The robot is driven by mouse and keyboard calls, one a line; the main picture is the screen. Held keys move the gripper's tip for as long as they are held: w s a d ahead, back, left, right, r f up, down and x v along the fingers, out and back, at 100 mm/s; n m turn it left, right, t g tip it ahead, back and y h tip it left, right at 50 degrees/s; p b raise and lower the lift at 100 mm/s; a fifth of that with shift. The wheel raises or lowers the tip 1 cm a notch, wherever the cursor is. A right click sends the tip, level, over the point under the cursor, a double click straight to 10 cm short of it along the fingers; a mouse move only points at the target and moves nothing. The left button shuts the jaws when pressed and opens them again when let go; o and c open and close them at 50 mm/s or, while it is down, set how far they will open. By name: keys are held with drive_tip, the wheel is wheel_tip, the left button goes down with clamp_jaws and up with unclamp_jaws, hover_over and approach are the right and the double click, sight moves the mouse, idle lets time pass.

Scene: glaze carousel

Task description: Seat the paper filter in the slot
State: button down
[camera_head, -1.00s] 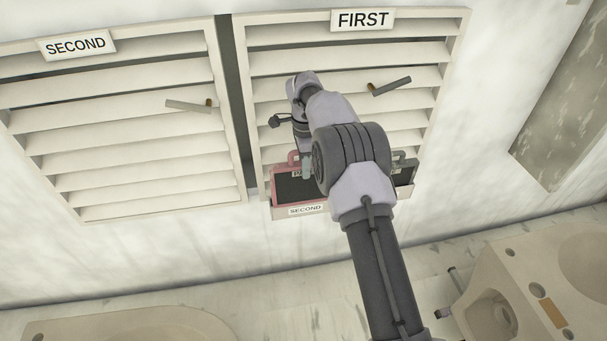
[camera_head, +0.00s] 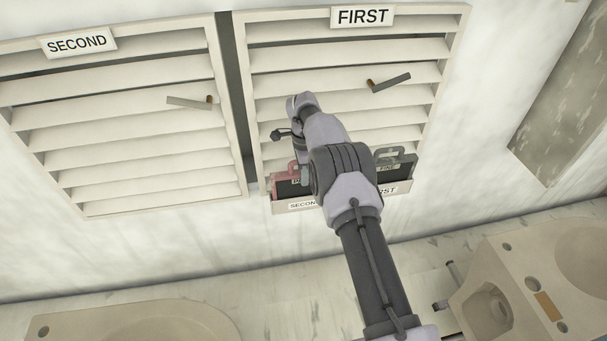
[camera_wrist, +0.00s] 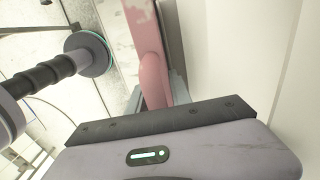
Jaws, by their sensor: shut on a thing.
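The pink-framed filter (camera_head: 284,187) with a dark face stands at the left side of a pale holder (camera_head: 338,200) marked SECOND and FIRST. Its label is mostly hidden; only its start shows. My gripper (camera_head: 305,176) is at this filter's right edge, partly covered by my arm. In the wrist view the pink frame (camera_wrist: 151,50) runs between my fingers, and my gripper (camera_wrist: 178,90) is shut on it. The filter appears to stand behind the SECOND label (camera_head: 303,204); its lower edge is hidden, so its seating depth cannot be told.
A grey filter marked FINE (camera_head: 392,167) stands at the holder's right, behind the FIRST label (camera_head: 384,191). Louvred panels marked SECOND (camera_head: 78,43) and FIRST (camera_head: 363,17) are on the wall, each with a lever. Basins (camera_head: 130,320) stand along the bottom.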

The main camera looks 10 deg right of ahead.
drive_tip(key=c, duration=1.2)
unclamp_jaws()
drive_tip(key=shift+o, duration=0.2)
